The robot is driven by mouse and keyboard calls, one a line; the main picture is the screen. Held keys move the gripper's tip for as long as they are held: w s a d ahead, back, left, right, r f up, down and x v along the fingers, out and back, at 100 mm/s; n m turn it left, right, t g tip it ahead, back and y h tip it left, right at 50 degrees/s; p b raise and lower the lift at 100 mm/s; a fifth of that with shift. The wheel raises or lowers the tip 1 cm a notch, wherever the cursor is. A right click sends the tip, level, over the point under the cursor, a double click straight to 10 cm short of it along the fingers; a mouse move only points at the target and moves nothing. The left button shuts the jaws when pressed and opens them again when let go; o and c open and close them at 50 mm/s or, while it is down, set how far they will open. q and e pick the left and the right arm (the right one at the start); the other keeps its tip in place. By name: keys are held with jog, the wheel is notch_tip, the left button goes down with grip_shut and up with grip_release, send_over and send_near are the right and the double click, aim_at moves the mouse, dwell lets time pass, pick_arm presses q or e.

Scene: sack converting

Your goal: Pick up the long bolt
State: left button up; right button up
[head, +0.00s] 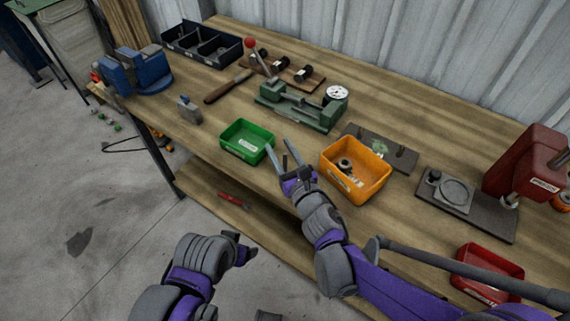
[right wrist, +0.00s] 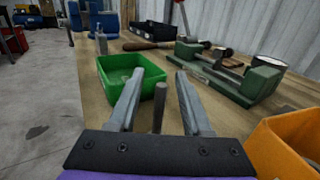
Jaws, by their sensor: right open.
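A dark, slim upright shaft (right wrist: 160,108), which looks like the long bolt, shows between my right fingers in the right wrist view. Its lower end is hidden by the gripper body, and I cannot tell whether a finger touches it. In the head view I cannot make it out clearly. My right gripper (head: 279,144) is open, with its fingers over the front of the bench between the green bin and the orange bin. It also shows in the right wrist view (right wrist: 160,74). My left gripper (head: 241,250) is low in front of the bench; its jaw state is unclear.
The green bin (head: 226,143) is left of my right gripper; the orange bin (head: 340,185), holding a dark ring-like part, is right. Behind stands a green fixture (head: 300,112) with a dial. A plate with pegs (head: 365,135), red bin (head: 510,278) and blue vise (head: 140,75) are also present.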

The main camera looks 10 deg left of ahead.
jog(key=shift+w+a, duration=0.15)
jog(key=shift+w, duration=0.1)
grip_shut()
dwell(0.3)
